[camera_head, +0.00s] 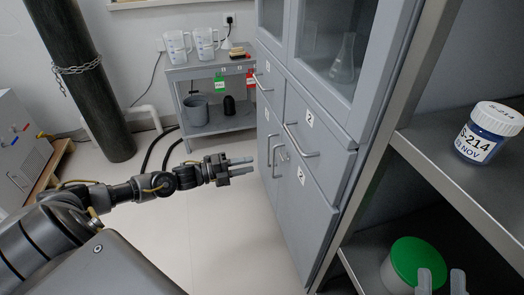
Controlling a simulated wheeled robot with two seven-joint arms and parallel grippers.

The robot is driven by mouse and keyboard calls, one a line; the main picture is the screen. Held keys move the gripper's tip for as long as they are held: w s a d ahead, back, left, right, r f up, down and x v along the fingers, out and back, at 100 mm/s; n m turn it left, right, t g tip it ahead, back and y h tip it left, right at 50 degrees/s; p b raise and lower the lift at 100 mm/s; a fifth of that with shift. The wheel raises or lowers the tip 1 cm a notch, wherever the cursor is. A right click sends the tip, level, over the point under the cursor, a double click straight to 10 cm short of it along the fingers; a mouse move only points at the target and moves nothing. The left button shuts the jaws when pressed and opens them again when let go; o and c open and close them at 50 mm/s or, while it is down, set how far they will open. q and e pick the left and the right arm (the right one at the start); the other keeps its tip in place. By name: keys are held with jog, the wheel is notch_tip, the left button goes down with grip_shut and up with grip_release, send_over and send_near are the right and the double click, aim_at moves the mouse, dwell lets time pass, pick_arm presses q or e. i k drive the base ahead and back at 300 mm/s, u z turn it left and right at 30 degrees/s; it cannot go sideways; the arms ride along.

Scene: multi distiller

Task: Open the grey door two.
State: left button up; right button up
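The grey door two (303,215) is the lower right door of the grey cabinet, with a label "2" near its top left. It appears shut. Handles (276,160) show near the seam between the two lower doors; which belongs to which door is hard to tell. My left gripper (252,166) is left of these handles, apart from them, with its two fingers pointing right at the cabinet. A gap shows between the fingers, and nothing is held. My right gripper (441,284) shows only its fingertips at the bottom right, spread apart and empty.
A drawer (322,143) labelled "2" with a bar handle sits above door two. Glass upper doors show a flask (344,60). At right, a shelf holds a jar (487,133) and a green-lidded tub (415,262). A trolley (212,68) stands behind. Floor before the cabinet is clear.

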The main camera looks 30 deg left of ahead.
aim_at(307, 219)
jog(key=k, duration=1)
